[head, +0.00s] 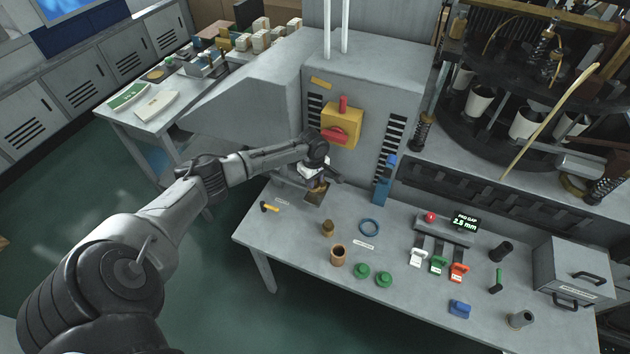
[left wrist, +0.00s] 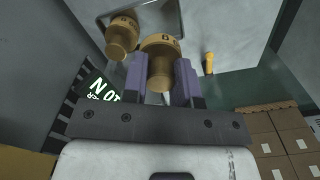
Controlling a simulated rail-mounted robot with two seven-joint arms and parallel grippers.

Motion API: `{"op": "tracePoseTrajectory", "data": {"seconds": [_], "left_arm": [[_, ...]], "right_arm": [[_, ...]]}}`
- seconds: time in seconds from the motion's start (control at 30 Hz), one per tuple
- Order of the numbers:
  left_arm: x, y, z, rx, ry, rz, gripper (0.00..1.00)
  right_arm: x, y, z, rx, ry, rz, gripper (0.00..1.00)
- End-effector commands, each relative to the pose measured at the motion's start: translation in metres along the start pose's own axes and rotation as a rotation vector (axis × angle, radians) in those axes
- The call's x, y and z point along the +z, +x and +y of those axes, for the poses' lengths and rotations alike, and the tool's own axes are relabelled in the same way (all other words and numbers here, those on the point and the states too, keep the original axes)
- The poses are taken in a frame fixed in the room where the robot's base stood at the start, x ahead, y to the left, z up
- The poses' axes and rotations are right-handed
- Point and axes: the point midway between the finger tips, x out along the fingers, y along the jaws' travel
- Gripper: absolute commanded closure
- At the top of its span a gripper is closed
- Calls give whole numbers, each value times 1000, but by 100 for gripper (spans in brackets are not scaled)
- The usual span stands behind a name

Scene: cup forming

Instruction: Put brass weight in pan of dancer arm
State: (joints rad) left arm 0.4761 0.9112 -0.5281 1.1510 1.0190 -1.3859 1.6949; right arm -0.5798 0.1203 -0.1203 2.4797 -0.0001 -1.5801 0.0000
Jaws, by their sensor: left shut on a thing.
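My left gripper (head: 317,186) is above the far left part of the bench, beside the grey machine. In the left wrist view its two purple fingers (left wrist: 162,80) are shut on a brass weight (left wrist: 159,45), a stepped round piece with a dark letter on its rim. A small square metal pan (head: 316,198) shows just below the gripper in the head view; whether the held weight touches it cannot be told. A second brass weight (head: 328,228) stands upright on the bench; it also shows in the left wrist view (left wrist: 122,36). My right gripper is out of view.
A yellow-handled tool (head: 268,208) lies left of the pan. The grey machine with a yellow switch box (head: 342,123) rises behind. Coloured levers (head: 438,264) stand to the right.

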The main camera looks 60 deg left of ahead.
Motion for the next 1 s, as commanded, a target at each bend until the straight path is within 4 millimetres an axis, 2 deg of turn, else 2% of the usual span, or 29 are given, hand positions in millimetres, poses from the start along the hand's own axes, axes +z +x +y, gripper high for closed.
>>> {"op": "tracePoseTrajectory", "data": {"seconds": [0.17, 0.37, 0.4, 0.6, 1.0], "left_arm": [[1, -1, 0, 0, 1, -1, 98], [1, -4, 0, -1, -1, -2, 98], [1, 6, 0, -1, -1, -2, 98], [1, 22, 0, -1, 0, -1, 98], [1, 43, 0, 0, 1, -1, 98]], "right_arm": [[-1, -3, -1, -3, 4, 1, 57], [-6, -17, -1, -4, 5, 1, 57], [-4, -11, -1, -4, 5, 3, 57], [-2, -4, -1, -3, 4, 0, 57], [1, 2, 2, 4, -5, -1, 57]]}}
